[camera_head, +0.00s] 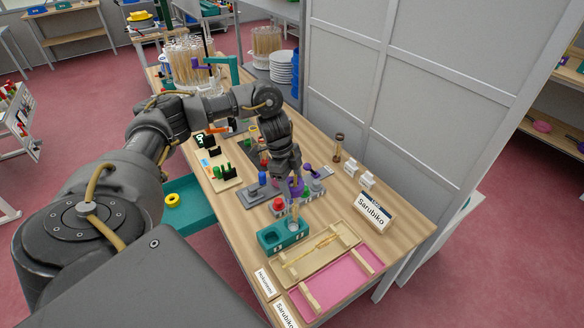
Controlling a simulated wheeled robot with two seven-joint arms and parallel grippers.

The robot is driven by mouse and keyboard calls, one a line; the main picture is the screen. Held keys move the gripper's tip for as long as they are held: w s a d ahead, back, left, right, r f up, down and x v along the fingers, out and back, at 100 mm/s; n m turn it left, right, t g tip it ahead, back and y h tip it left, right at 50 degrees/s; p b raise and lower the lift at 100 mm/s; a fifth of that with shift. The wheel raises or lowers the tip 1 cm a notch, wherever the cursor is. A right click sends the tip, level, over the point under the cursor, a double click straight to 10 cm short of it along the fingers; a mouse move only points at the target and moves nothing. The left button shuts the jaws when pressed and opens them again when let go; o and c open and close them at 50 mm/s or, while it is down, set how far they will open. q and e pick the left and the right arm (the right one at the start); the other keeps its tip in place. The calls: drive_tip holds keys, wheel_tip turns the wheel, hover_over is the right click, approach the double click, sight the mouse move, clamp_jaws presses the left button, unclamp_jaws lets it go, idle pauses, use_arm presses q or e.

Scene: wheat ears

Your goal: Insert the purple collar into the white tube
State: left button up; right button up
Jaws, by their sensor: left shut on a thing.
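My left gripper (291,177) points down over the crowded work area in the middle of the table. It is shut on a small purple piece, which looks like the purple collar (297,188) and shows just below the fingers. The collar is partly hidden by the fingers. I cannot clearly pick out the white tube; the small parts under the gripper are partly covered. I cannot tell whether the collar touches anything below it. My right gripper is not in view.
A red-topped part (278,204) stands close to the gripper's left. A teal block with round wells (283,234), a wooden tray (312,252) and a pink tray (345,283) lie nearer the front. A Sarubiko box (373,213) stands at right, before a grey partition (400,90).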

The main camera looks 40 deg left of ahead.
use_arm(q)
drive_tip(key=shift+f+b, duration=0.35)
drive_tip(key=shift+f, duration=0.7)
drive_tip(key=o, duration=1)
drive_tip(key=shift+o, duration=0.2)
drive_tip(key=shift+r, duration=0.1)
drive_tip(key=v, duration=1)
drive_tip(key=shift+r, duration=0.35)
